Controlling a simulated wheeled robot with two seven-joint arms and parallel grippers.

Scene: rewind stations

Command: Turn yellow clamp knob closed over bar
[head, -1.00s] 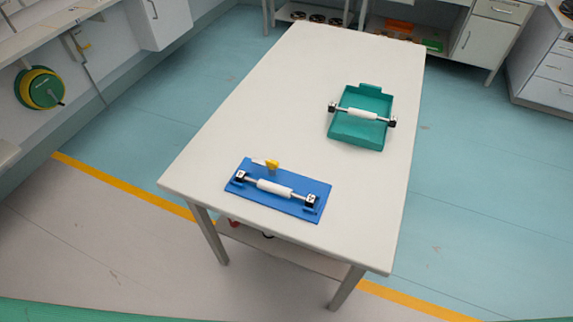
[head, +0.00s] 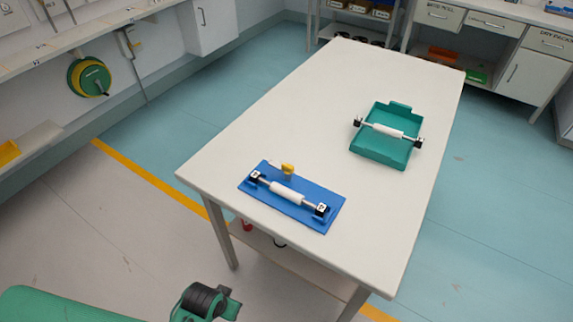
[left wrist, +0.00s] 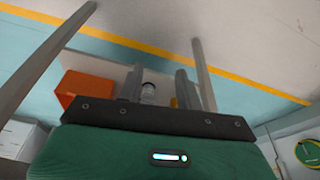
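The yellow clamp knob (head: 287,169) stands on the back edge of the blue base plate (head: 321,196) on the near part of the table. A small pale piece beside the knob points left, away from the bar. The bar (head: 287,193), with a white roll in its middle and black end blocks, lies lengthwise over the plate, in front of the knob. My left gripper (left wrist: 158,84) shows in the left wrist view, fingers apart with nothing between them, well away from the knob. My right gripper is not in view.
The white table (head: 330,110) has free room around the plate. A green tray (head: 381,148) holding another bar and roll sits farther back on the right. A lower shelf (head: 285,262) runs between the table legs. An orange box (left wrist: 85,88) shows in the left wrist view.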

